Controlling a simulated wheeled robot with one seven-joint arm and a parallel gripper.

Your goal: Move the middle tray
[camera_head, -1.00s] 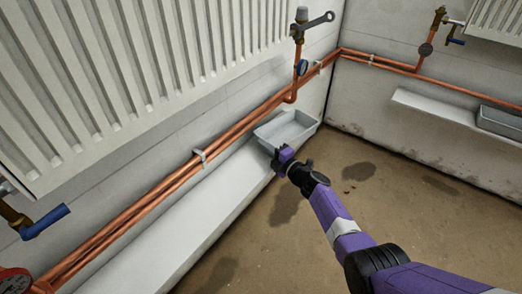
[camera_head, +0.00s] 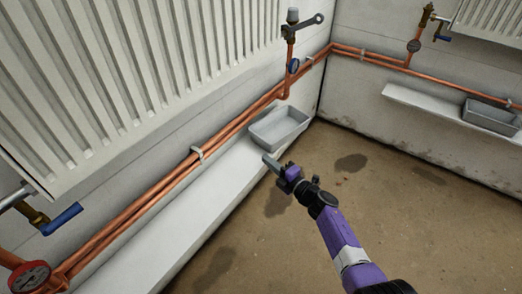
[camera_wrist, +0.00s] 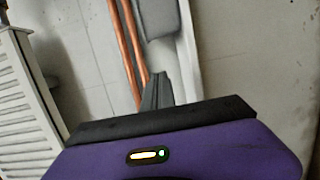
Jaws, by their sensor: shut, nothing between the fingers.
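A grey rectangular tray (camera_head: 262,138) sits on the long pale ledge under the left radiator, near the room corner, and looks empty. Part of a grey tray also shows at the top of the wrist view (camera_wrist: 158,22). A second grey tray (camera_head: 490,119) sits on the right wall's ledge. The frames do not settle which tray is the middle one. My gripper (camera_head: 268,160) is shut and empty, just in front of the near tray in the picture, with no visible grip on it. Its fingers also show in the wrist view (camera_wrist: 157,88).
Copper pipes (camera_head: 160,180) run along the wall above the left ledge (camera_head: 195,205). A red gauge (camera_head: 30,277) and a blue-handled valve (camera_head: 62,219) are at left. The brown floor is open, with dark stains.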

